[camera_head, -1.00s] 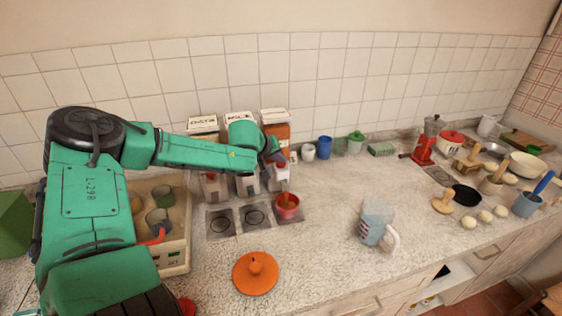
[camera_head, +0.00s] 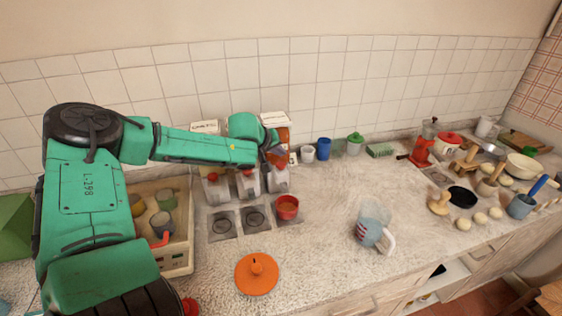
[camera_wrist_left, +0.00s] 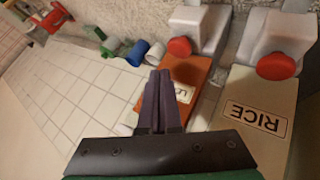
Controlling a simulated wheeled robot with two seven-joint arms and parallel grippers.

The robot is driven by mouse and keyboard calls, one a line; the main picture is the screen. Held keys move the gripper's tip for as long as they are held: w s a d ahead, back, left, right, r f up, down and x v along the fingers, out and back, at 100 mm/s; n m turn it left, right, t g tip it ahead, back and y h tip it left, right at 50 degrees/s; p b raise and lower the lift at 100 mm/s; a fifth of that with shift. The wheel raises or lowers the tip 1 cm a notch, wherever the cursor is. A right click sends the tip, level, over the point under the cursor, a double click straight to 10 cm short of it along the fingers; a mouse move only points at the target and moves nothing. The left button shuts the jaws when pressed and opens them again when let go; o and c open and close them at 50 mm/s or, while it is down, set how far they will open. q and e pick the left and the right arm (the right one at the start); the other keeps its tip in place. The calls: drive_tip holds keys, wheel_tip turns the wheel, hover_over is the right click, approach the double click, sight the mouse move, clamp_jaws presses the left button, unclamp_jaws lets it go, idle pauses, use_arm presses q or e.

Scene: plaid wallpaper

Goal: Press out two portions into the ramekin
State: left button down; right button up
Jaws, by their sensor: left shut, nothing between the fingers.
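The red ramekin (camera_head: 288,207) stands on the counter in front of the rightmost dispenser, with some brownish contents inside. That dispenser has an orange front (camera_wrist_left: 190,72) with a label starting "LE" and a white press head with a red button (camera_wrist_left: 180,47). My left gripper (camera_head: 279,151) is at the upper front of this dispenser. In the left wrist view its dark fingers (camera_wrist_left: 165,85) are shut and empty, in front of the orange box and apart from the red button. The ramekin is not seen in the wrist view. My right gripper is out of view.
A RICE dispenser (camera_wrist_left: 257,115) stands beside the orange one, with another further left. An orange lid (camera_head: 256,275) and a measuring jug (camera_head: 371,225) stand on the front counter. Cups, including a blue one (camera_head: 324,148), stand by the wall.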

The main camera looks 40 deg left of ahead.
sight(280, 166)
use_arm(q)
wheel_tip(280, 166, up, 4)
drive_tip(key=shift+f+p, duration=0.1)
drive_tip(key=shift+p, duration=1.1)
drive_tip(key=shift+f, duration=0.15)
idle(1.3)
